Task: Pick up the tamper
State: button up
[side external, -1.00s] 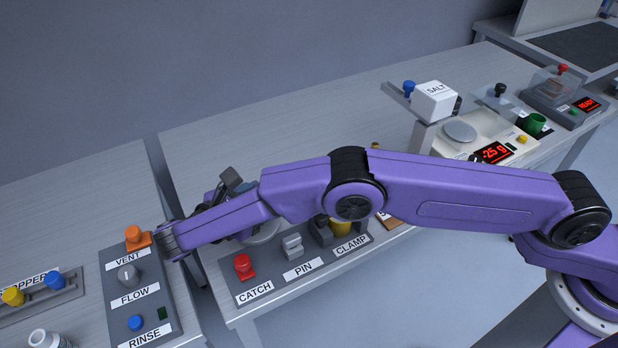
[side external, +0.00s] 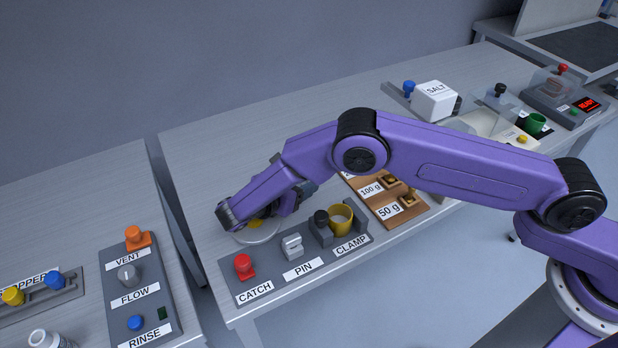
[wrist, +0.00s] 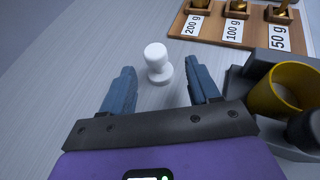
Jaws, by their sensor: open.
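A white, round-headed, knob-like piece, which looks like the tamper (wrist: 157,62), stands upright on the grey bench in the wrist view. My gripper (wrist: 159,79) is open and empty. In the wrist view its two blue fingers lie to the left and right of the tamper, with bench showing between them and it. I cannot tell how far the fingertips are above the bench. In the side external view my arm hides the tamper and most of my gripper.
A yellow cup (wrist: 284,88) sits in the grey clamp fixture at right, close to my right finger in the wrist view. A wooden board (wrist: 236,31) with brass weights lies beyond it. The red catch knob (side external: 243,267) and grey pin (side external: 292,246) stand at the bench front.

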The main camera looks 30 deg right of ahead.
jog(key=shift+x, duration=2.6)
jog(key=shift+w+r, duration=0.1)
jog(key=shift+w, duration=0.1)
jog(key=c, duration=1)
